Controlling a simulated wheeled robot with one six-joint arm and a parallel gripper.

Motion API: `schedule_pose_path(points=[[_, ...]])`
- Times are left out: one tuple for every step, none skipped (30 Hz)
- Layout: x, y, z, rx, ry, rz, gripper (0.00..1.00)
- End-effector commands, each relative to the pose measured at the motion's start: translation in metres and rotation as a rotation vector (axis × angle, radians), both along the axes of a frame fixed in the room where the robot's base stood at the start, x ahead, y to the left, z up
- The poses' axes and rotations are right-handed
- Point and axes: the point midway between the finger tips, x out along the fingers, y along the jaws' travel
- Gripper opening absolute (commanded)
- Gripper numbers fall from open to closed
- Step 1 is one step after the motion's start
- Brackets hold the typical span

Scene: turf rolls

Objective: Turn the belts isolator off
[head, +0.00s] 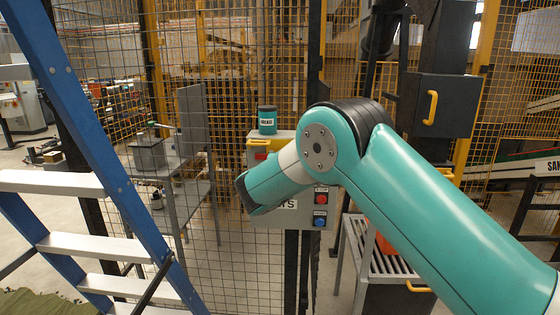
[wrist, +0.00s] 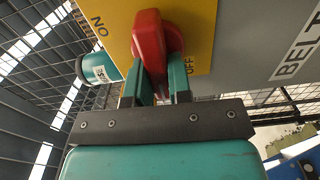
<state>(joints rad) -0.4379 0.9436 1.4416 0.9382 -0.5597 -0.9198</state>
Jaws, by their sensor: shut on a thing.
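The belts isolator is a grey box (head: 318,208) on the mesh fence in the head view, mostly behind my arm. Its label (head: 290,205) shows only the last letters there. In the wrist view the label (wrist: 300,50) reads "BELT", cut by the frame edge. A red handle (wrist: 148,35) sits on a yellow plate (wrist: 202,20) marked ON at upper left and OFF at right. My gripper (wrist: 157,90) is shut on the red handle, a finger on each side. I cannot tell which mark the handle points to. The head view hides my gripper's fingers.
Red (head: 321,199) and blue (head: 319,220) buttons are on the box. A blue ladder (head: 75,100) stands at left; a slatted stand (head: 385,265) is below right.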

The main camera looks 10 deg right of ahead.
Motion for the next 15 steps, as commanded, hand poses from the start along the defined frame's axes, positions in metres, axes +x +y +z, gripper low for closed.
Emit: schedule_pose_path(points=[[-0.0001,0.0006,-0.0005,-0.011,0.005,0.001,0.00],[-0.0001,0.0006,-0.0006,-0.016,0.006,0.001,0.00],[-0.0001,0.0006,-0.0008,-0.023,0.008,0.001,0.00],[-0.0001,0.0007,-0.0009,-0.027,0.010,0.001,0.00],[-0.0001,0.0007,-0.0009,-0.031,0.011,0.001,0.00],[-0.0001,0.0007,-0.0010,-0.035,0.012,0.001,0.00],[-0.0001,0.0007,-0.0011,-0.037,0.013,0.001,0.00],[-0.0001,0.0007,-0.0012,-0.038,0.013,0.001,0.00],[-0.0001,0.0007,-0.0012,-0.040,0.014,0.001,0.00],[-0.0001,0.0007,-0.0012,-0.040,0.014,0.001,0.00],[-0.0001,0.0007,-0.0013,-0.041,0.014,0.001,0.00],[-0.0002,0.0007,-0.0013,-0.041,0.014,0.002,0.00],[-0.0002,0.0007,-0.0013,-0.041,0.014,0.002,0.00],[-0.0002,0.0007,-0.0013,-0.041,0.014,0.002,0.00],[-0.0002,0.0007,-0.0013,-0.041,0.014,0.002,0.00]])
